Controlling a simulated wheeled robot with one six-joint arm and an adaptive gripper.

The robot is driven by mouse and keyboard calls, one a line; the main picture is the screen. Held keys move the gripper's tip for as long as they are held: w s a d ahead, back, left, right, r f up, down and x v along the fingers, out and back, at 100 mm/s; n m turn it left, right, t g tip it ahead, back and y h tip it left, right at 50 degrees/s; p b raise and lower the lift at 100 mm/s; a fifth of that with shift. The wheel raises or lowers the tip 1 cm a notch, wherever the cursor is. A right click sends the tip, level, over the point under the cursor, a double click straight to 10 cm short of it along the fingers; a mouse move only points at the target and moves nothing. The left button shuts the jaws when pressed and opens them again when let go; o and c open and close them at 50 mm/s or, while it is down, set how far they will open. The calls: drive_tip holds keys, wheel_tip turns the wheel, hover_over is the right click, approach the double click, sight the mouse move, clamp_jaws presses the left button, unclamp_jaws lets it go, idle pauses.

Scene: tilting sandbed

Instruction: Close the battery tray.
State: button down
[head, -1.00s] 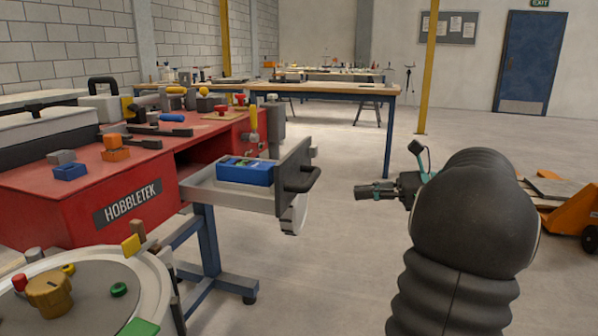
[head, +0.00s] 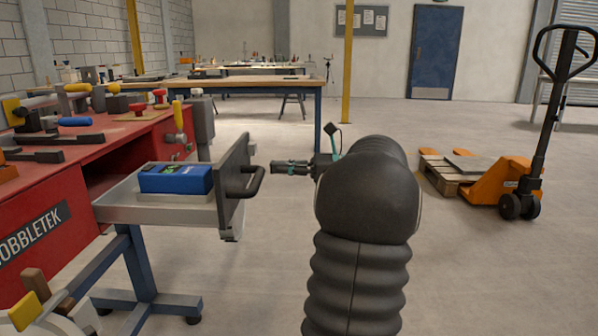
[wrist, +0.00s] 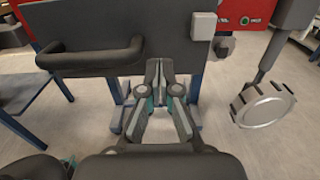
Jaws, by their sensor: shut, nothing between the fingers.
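The battery tray (head: 150,212) is a grey drawer standing pulled out of the red bench (head: 40,190). A blue battery (head: 176,179) lies in it. Its dark front panel (head: 233,200) carries a black bar handle (head: 246,184). In the wrist view the panel (wrist: 150,30) fills the upper middle, with the handle (wrist: 90,58) at left. My gripper (head: 274,167) is shut and empty, just outside the panel beside the handle. In the wrist view its fingertips (wrist: 160,64) are right of the handle, over the panel's lower edge. I cannot tell whether they touch it.
Several tools and blocks lie on the bench top. An orange pallet jack (head: 500,183) stands at right. A wooden table (head: 255,85) is behind. The floor between is clear.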

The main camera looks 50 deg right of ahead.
sight(256, 167)
drive_tip(key=x, duration=0.5)
drive_tip(key=shift+b, duration=0.4)
drive_tip(key=shift+w+a, duration=0.25)
